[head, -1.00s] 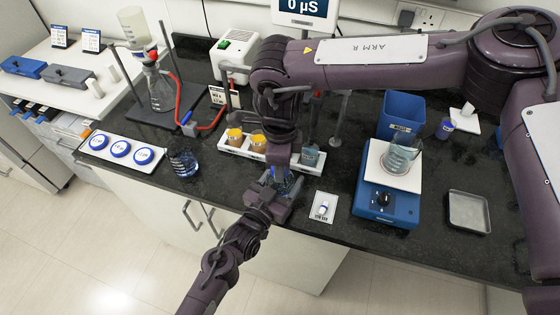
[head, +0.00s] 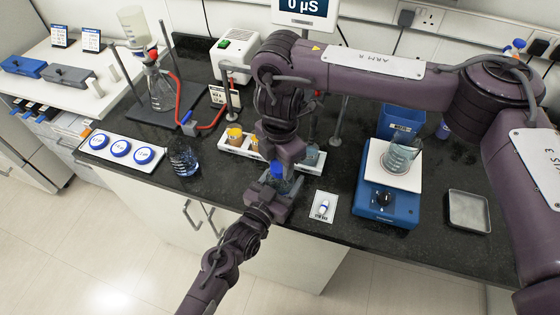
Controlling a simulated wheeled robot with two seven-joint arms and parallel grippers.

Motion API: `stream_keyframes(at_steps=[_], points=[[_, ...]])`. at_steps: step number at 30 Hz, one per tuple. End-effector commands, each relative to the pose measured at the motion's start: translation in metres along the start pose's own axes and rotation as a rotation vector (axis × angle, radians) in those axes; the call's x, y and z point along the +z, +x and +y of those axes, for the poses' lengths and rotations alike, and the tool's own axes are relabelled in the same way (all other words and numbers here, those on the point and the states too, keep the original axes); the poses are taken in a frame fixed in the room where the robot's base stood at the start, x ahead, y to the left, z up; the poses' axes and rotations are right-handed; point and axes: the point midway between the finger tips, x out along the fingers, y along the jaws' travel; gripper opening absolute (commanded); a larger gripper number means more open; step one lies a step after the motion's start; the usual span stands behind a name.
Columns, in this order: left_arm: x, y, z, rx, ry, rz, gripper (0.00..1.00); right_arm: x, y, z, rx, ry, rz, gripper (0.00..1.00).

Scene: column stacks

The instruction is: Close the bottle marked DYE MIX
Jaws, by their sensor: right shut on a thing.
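A clear bottle with bluish contents (head: 280,187) stands near the front edge of the dark bench, mostly hidden between my two grippers. No lettering on it is readable. A blue cap (head: 278,168) shows at its top. My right gripper (head: 280,160) reaches down from above and is shut on the blue cap. I cannot tell whether the cap is seated on the neck or just above it. My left gripper (head: 270,198) comes from the front, low at the bottle's side; its fingers are partly hidden, so their closing is unclear.
A white tray with blue discs (head: 120,148) and a dark-blue flask (head: 183,158) lie left. A rack with orange-capped jars (head: 235,135) is behind. Right are a small card (head: 322,208), a blue stirrer with beaker (head: 388,195) and a metal tray (head: 468,211).

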Motion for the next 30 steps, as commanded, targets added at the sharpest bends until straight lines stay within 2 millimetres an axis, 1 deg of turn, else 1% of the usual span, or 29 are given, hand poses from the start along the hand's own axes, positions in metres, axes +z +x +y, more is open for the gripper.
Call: stream_keyframes(at_steps=[1, 3, 24, 27, 29, 30], points=[[0.0002, -0.0001, 0.0006, 0.001, 0.000, 0.000, 0.00, 0.0002, -0.0003, 0.0008, 0.003, 0.108, 0.000, 0.12], [0.0002, -0.0001, 0.0006, 0.001, 0.000, 0.000, 0.00, 0.0003, -0.0002, 0.0008, 0.003, 0.266, 0.000, 0.12], [0.0001, -0.0002, 0.0006, 0.001, 0.000, 0.000, 0.00, 0.0013, 0.0008, 0.0005, 0.003, 1.841, 0.000, 0.12], [0.0001, -0.0002, 0.0006, 0.001, 0.000, 0.000, 0.00, 0.0013, 0.0009, 0.0004, 0.003, 2.017, 0.000, 0.12], [0.0001, -0.0002, 0.0006, 0.001, 0.000, 0.000, 0.00, 0.0014, 0.0010, 0.0003, 0.003, 2.093, 0.000, 0.12], [0.0001, -0.0002, 0.0006, 0.001, 0.000, 0.000, 0.00, 0.0014, 0.0009, 0.0003, 0.003, 2.083, 0.000, 0.12]])
